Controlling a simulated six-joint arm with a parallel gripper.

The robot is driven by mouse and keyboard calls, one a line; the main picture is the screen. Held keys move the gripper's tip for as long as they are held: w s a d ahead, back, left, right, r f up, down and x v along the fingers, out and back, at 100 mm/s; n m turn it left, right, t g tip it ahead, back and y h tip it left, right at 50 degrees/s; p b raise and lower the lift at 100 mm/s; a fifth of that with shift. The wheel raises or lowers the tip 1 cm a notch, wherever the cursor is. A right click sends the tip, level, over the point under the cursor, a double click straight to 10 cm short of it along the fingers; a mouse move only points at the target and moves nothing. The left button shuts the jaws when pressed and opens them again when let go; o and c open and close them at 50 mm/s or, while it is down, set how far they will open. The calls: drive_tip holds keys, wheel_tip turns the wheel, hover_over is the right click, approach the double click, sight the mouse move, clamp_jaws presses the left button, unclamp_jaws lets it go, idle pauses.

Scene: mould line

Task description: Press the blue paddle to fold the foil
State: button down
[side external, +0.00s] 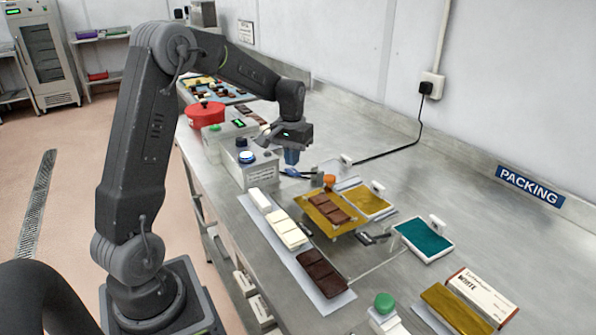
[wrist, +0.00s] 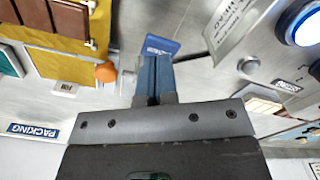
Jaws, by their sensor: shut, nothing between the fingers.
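My gripper (side external: 291,160) is shut and empty, its blue-grey fingers pointing down. They also show in the wrist view (wrist: 153,62). The small blue paddle (side external: 291,173) is right at the fingertips, partly hidden by them. In the wrist view the paddle (wrist: 161,45) shows just beyond the tips; I cannot tell whether they touch. Gold foil (side external: 345,226) lies flat with a brown chocolate bar (side external: 334,207) on it, right of the paddle in the side view. The wrist view shows this foil (wrist: 50,42) at upper left. An orange knob (side external: 329,181) stands at its edge.
A grey box with a lit blue button (side external: 246,156) stands left of my gripper. A second gold piece (side external: 367,199) and a teal pad (side external: 424,238) lie to the right. A tray with white and dark bars (side external: 327,303) lies in front. Bare steel is behind.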

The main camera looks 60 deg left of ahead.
sight(292, 171)
drive_tip(key=shift+f, duration=3.25)
drive_tip(key=shift+r, duration=5.1)
drive_tip(key=s+d+r+m+t, duration=0.2)
drive_tip(key=s+d+r, duration=0.3)
drive_tip(key=d, duration=0.4)
drive_tip(key=s+d+r+m+t, duration=0.2)
drive_tip(key=s+d+r, duration=0.1)
drive_tip(key=s+d, duration=0.45)
drive_tip(key=s+d+f+m+t, duration=0.1)
drive_tip(key=s+d+m, duration=0.1)
drive_tip(key=s+d, duration=0.4)
drive_tip(key=shift+s+f+t, duration=0.25)
drive_tip(key=shift+s+t, duration=0.05)
drive_tip(key=shift+s, duration=0.6)
